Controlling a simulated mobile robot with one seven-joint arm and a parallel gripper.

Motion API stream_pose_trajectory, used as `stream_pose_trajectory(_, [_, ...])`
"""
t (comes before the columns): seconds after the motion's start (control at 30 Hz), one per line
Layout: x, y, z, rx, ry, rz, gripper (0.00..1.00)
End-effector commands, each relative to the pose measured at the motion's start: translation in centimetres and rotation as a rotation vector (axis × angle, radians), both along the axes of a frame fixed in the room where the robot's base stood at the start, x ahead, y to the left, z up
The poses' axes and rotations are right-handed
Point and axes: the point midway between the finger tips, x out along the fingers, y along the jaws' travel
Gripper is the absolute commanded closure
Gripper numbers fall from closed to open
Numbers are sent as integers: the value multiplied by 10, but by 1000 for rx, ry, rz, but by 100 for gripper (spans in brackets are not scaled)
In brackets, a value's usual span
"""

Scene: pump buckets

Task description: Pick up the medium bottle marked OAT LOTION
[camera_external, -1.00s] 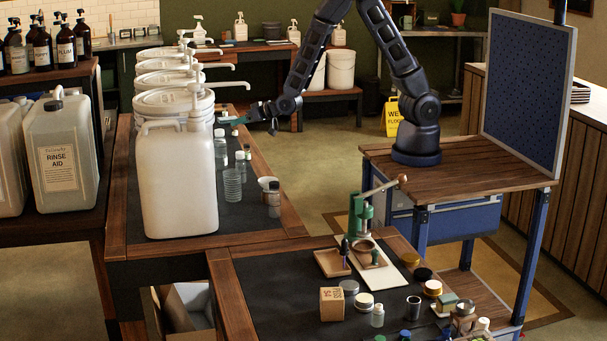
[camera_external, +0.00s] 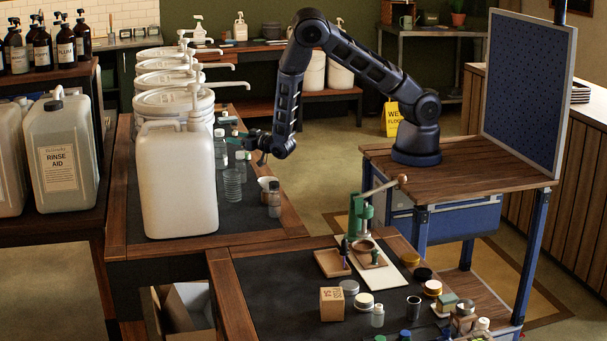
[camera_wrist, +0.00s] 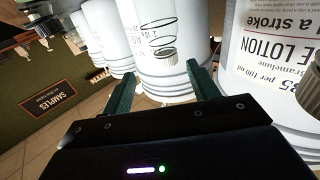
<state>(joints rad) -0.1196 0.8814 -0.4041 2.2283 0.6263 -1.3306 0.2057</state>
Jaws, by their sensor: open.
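Small clear bottles stand on the dark bench top beside the white buckets in the external view, among them one bottle (camera_external: 220,150) left of my gripper. Their labels are too small to read, so I cannot tell which is marked OAT LOTION. My gripper (camera_external: 240,139) is close above and beside this group, pointing left. In the wrist view its two green fingers (camera_wrist: 163,84) are spread apart. Nothing is visibly gripped.
White buckets (camera_external: 172,103) with pumps line the bench, and a large white jug (camera_external: 177,185) stands at its front. A ribbed clear cup (camera_external: 232,186) and another bottle (camera_external: 274,200) stand nearer the front. In the wrist view, a bucket with LOTION lettering (camera_wrist: 283,60) is close at right.

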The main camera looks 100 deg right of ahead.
Motion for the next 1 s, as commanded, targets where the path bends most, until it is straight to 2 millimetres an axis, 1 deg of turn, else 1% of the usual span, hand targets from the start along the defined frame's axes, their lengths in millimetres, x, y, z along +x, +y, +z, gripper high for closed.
stream_pose_trajectory(0.03, [5, -6, 0, 0, -1, -1, 40])
stream_pose_trajectory(0.2, [21, -21, 1, 1, -2, -1, 40])
stream_pose_trajectory(0.43, [32, -29, 0, 1, 0, 0, 40])
stream_pose_trajectory(0.7, [61, -50, 1, 1, -1, -1, 40])
stream_pose_trajectory(0.83, [68, -57, 1, 1, 0, -1, 40])
stream_pose_trajectory(1.0, [70, -58, 1, 1, 0, 0, 40])
